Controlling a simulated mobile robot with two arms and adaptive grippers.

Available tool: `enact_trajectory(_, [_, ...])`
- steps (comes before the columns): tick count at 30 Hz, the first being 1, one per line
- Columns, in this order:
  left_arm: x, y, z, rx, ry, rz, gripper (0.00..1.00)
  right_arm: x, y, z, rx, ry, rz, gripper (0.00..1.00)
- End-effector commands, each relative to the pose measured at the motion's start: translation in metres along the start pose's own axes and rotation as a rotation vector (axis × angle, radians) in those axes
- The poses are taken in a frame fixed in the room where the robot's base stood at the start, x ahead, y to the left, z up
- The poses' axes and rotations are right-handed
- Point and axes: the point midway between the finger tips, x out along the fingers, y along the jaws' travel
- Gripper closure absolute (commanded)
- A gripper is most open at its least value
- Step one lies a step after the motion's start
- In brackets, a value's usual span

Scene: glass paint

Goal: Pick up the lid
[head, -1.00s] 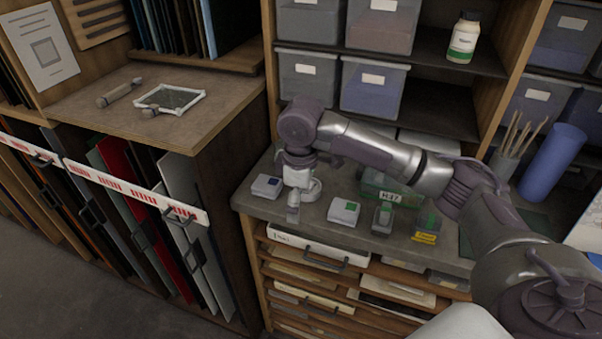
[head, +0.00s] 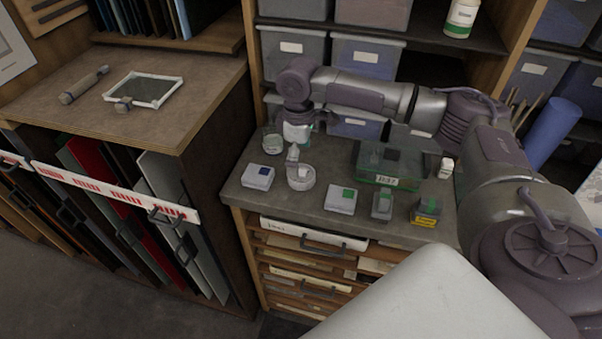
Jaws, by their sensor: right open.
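My right gripper (head: 294,147) points down over the back left of the grey counter (head: 240,196). It is open and nothing shows between its fingers, which are small in the picture. A clear glass jar (head: 272,143) stands just left of the gripper. A greenish see-through box (head: 370,172) with a label stands further right, with a dark square on top. I cannot tell for certain which piece is the lid. My left gripper is out of view.
A small white jar (head: 446,168) stands at the right. Storage bins (head: 293,52) and shelf edges are close behind my arm.

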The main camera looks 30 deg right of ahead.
Motion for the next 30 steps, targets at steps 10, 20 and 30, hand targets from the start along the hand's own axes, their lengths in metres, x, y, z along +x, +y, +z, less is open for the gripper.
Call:
enact_trajectory(10, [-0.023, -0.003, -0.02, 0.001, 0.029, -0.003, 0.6, 0.044, 0.0, 0.005, -0.001, -0.003, -0.001, 0.0])
enact_trajectory(20, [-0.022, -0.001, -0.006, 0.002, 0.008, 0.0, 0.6, 0.049, 0.0, 0.005, -0.001, -0.001, 0.0, 0.08])
enact_trajectory(30, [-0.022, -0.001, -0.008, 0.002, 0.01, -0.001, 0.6, 0.049, 0.0, 0.005, -0.001, -0.001, 0.0, 0.53])
